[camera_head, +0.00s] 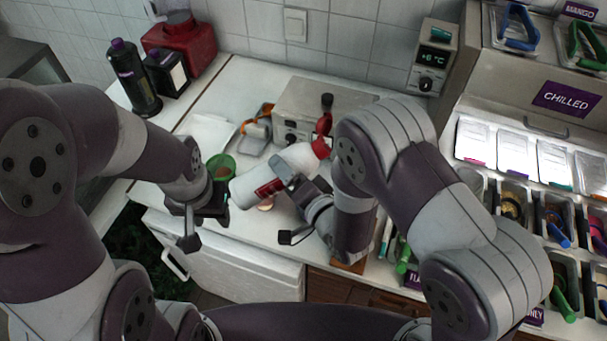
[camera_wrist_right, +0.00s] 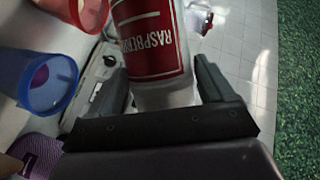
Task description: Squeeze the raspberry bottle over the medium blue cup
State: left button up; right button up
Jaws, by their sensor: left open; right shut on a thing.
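The raspberry bottle (camera_head: 253,187) is white with a red label and a red cap. It is tilted in the head view, cap end toward the upper right. My right gripper (camera_head: 287,205) is shut on it; the label reads RASPB in the right wrist view (camera_wrist_right: 148,38), where the gripper (camera_wrist_right: 165,85) has a finger on each side. A blue cup (camera_wrist_right: 48,82) with a dark spot inside shows left of the bottle there; I cannot make it out in the head view. My left gripper (camera_head: 205,230) is open and empty, near the counter's front edge.
A green cup (camera_head: 220,166) stands beside my left gripper. A reddish cup (camera_wrist_right: 88,12) is above the blue one in the wrist view. A metal appliance (camera_head: 310,98) stands behind the bottle. Topping bins (camera_head: 512,200) fill the right; dark bottles (camera_head: 135,78) stand back left.

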aim_at(269, 177)
jog(key=a+m+b, duration=0.1)
jog(key=a, duration=0.1)
jog(key=s+a+m+y+b, duration=0.1)
jog(key=m, duration=0.1)
jog(key=shift+s+a+t+y, duration=0.15)
jog(key=shift+a+t+y, duration=0.15)
jog(key=shift+a, duration=0.05)
jog(key=m+b, duration=0.1)
jog(key=m, duration=0.1)
jog(key=r+m+t+b, duration=0.1)
jog(key=m+b, duration=0.1)
jog(key=r+m+t+b, duration=0.1)
jog(key=shift+a+m+y+b, duration=0.2)
jog(key=shift+m+y+b, duration=0.15)
jog(key=shift+m+y, duration=0.05)
jog(key=d+m+t+b, duration=0.1)
jog(key=m+b, duration=0.1)
jog(key=d+f+m+t+b, duration=0.1)
jog(key=m+b, duration=0.1)
jog(key=b, duration=0.1)
jog(key=d+m+t+b, duration=0.1)
jog(key=m+b, duration=0.1)
jog(key=shift+w+f+m+h+b, duration=0.35)
jog(key=shift+m+h, duration=0.05)
jog(key=shift+d+m+h+b, duration=0.35)
jog(key=shift+m+b, duration=0.3)
jog(key=shift+m, duration=0.25)
jog(key=shift+w+d+m+t, duration=0.1)
jog(key=shift+d+m+t, duration=0.05)
jog(key=shift+m+t, duration=0.25)
